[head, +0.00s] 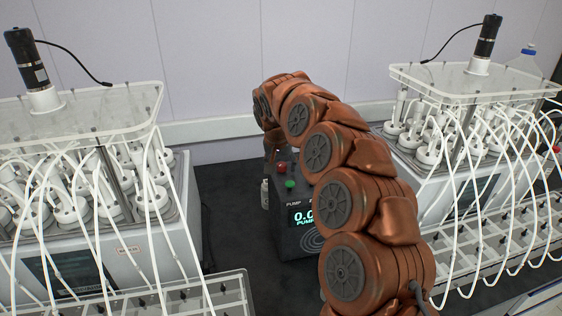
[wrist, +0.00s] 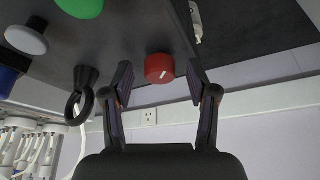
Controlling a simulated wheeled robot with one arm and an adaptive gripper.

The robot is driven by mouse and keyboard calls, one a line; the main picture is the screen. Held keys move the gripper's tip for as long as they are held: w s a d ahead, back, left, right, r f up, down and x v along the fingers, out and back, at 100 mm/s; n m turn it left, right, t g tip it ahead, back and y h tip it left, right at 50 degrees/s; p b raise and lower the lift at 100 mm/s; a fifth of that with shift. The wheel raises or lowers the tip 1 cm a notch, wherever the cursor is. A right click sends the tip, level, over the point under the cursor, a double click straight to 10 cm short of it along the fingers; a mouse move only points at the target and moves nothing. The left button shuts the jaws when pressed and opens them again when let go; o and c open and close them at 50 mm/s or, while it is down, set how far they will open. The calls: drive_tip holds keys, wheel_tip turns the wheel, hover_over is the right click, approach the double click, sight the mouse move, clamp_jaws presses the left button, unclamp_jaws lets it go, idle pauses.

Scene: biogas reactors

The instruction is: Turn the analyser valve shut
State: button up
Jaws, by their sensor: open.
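In the wrist view, a round red knob (wrist: 159,66) with a short white line on its face sits on a dark panel; no label on it is readable, so I cannot be sure it is the analyser valve. My gripper (wrist: 159,80) is open, its two dark fingers on either side of the knob, with gaps visible on both sides. I cannot tell whether the tips reach its depth. In the head view, my copper-coloured arm covers much of the dark pump box (head: 305,238), and my gripper is mostly hidden. A red part (head: 281,168) shows on the box.
A green button (head: 290,183) is on the box; in the wrist view, a black ring (wrist: 76,104) and a white round knob (wrist: 25,40) are left of my fingers. Tubed reactor racks stand left (head: 130,262) and right (head: 433,185).

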drive_tip(key=shift+c, duration=0.3)
clamp_jaws()
